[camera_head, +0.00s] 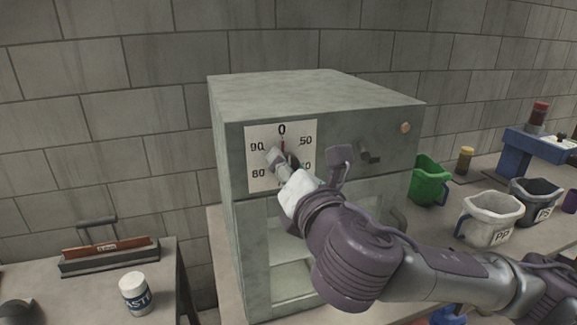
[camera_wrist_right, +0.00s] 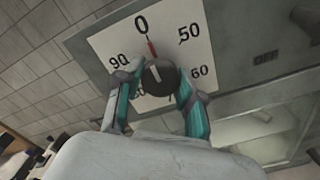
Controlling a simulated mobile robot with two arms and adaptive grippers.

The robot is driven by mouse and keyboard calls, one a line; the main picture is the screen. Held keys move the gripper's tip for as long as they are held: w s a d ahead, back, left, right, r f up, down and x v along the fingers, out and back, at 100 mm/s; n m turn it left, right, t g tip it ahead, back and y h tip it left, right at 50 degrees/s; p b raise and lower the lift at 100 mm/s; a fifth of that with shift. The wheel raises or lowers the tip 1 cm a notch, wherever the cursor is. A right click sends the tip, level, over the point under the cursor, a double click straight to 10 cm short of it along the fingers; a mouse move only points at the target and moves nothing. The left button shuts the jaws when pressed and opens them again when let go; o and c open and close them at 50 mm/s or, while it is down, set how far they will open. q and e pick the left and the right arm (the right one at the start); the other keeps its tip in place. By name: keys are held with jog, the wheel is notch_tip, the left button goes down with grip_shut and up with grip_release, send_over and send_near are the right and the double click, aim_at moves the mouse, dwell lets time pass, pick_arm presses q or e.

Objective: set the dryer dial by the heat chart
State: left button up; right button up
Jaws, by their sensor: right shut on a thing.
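The dryer (camera_head: 320,95) is a grey-green box with a white dial plate (camera_head: 258,180) marked 0, 50, 60, 80 and 90. The plate fills the top of the right wrist view (camera_wrist_right: 200,55). The dial is a round black knob (camera_wrist_right: 160,77) with a white line; a red mark between it and the 0 lies towards the 0. My right gripper (camera_wrist_right: 158,92) is shut on the knob, one teal-padded finger on each side. In the head view my right gripper (camera_head: 285,165) hides part of the plate. My left gripper and a heat chart are not seen.
Green (camera_head: 430,182), white (camera_head: 490,218) and dark (camera_head: 535,200) jugs stand to the right. A white jar (camera_head: 135,293) stands on the left bench.

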jog(key=shift+m, duration=0.3)
jog(key=m, duration=0.4)
jog(key=shift+m, duration=0.3)
jog(key=m, duration=0.3)
jog(key=shift+m, duration=0.3)
jog(key=m, duration=0.2)
jog(key=shift+m+p, duration=0.3)
jog(key=shift+m, duration=0.1)
jog(key=m+p, duration=0.1)
jog(key=m, duration=0.4)
jog(key=shift+r+p, duration=0.1)
jog(key=shift+p, duration=0.25)
jog(key=m+p, duration=0.1)
jog(key=m, duration=0.2)
jog(key=shift+m, duration=0.4)
jog(key=shift+m+p, duration=0.8)
jog(key=shift+m, duration=0.9)
